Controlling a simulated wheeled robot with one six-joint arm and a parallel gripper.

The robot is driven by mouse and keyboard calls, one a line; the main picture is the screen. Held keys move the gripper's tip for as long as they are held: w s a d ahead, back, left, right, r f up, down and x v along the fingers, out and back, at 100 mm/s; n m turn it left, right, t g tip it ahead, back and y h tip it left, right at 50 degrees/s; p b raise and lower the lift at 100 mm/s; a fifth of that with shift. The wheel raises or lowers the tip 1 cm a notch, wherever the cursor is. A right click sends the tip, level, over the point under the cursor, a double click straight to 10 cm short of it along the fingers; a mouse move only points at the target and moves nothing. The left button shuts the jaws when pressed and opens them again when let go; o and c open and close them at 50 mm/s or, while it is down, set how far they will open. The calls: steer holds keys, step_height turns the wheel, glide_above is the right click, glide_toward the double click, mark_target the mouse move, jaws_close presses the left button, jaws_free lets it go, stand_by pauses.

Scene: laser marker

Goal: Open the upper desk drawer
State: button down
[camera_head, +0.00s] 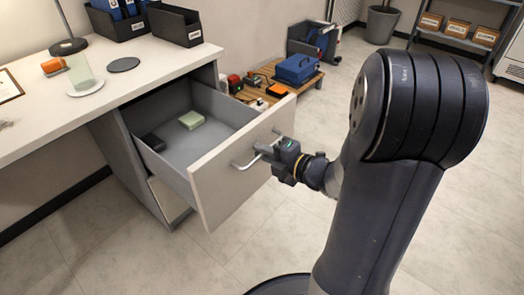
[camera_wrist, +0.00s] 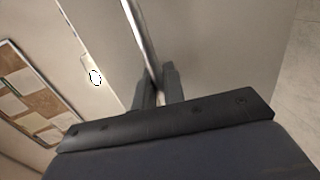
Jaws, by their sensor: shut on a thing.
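The upper desk drawer (camera_head: 215,180) stands pulled far out of the white-topped desk (camera_head: 150,62) in the head view. Its light front panel faces the lower right. Inside it lie a pale green block (camera_head: 191,120) and a dark item (camera_head: 153,143). My gripper (camera_head: 264,149) is at the drawer's bar handle (camera_head: 243,166) and shut on it. In the wrist view the metal handle (camera_wrist: 139,35) runs down between my two fingers (camera_wrist: 158,85). The exact contact on the bar is partly hidden by the fingers.
A lower drawer front (camera_head: 168,200) shows beneath, closed. A low wooden pallet (camera_head: 265,85) with a blue toolbox (camera_head: 297,68) stands behind the open drawer. The floor (camera_head: 130,255) in front is clear. A grey shelf (camera_head: 455,42) stands at the back right.

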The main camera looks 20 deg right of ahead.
steer(key=c, duration=1.8)
jaws_free()
steer(key=shift+c, duration=0.2)
steer(key=p+v, duration=0.3)
steer(key=v, duration=0.7)
steer(key=shift+s+d, duration=0.2)
steer(key=shift+s, duration=0.15)
steer(key=shift+w+a, duration=0.1)
steer(key=shift+b+x, duration=1.5)
steer(key=shift+x, duration=3.85)
